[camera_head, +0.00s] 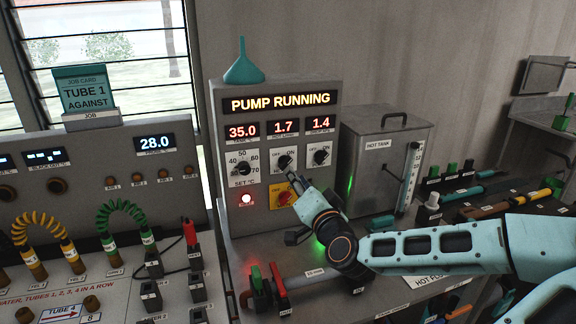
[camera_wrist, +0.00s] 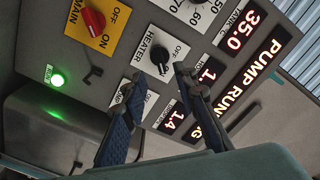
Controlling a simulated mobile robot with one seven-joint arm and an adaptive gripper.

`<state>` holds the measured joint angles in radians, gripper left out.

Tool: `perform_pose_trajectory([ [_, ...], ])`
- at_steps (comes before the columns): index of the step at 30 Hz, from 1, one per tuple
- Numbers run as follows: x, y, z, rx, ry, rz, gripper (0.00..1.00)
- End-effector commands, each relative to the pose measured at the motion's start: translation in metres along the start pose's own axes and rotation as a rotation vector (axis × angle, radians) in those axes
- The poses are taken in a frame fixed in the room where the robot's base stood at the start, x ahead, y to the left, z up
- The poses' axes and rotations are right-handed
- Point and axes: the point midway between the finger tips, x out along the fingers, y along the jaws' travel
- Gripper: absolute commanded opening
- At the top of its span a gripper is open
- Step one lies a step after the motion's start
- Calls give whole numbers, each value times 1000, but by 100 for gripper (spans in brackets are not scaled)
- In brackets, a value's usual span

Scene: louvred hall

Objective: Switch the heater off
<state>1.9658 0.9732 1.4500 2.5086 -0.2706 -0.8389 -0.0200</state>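In the head view my gripper (camera_head: 293,180) is close to the panel, just below the heater plate.
A second knob (camera_head: 320,156) sits right of the heater switch. A red switch on a yellow plate (camera_head: 284,195) is below it. The display (camera_head: 280,102) reads PUMP RUNNING. The hot tank (camera_head: 378,170) stands right of the panel.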

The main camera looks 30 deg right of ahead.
Motion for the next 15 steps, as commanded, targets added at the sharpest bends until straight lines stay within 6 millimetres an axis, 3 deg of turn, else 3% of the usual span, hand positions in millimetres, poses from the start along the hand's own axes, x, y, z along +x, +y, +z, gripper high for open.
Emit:
perform_pose_trajectory([
  [15, 74, 0, 3, -3, -2, -2, 27],
])
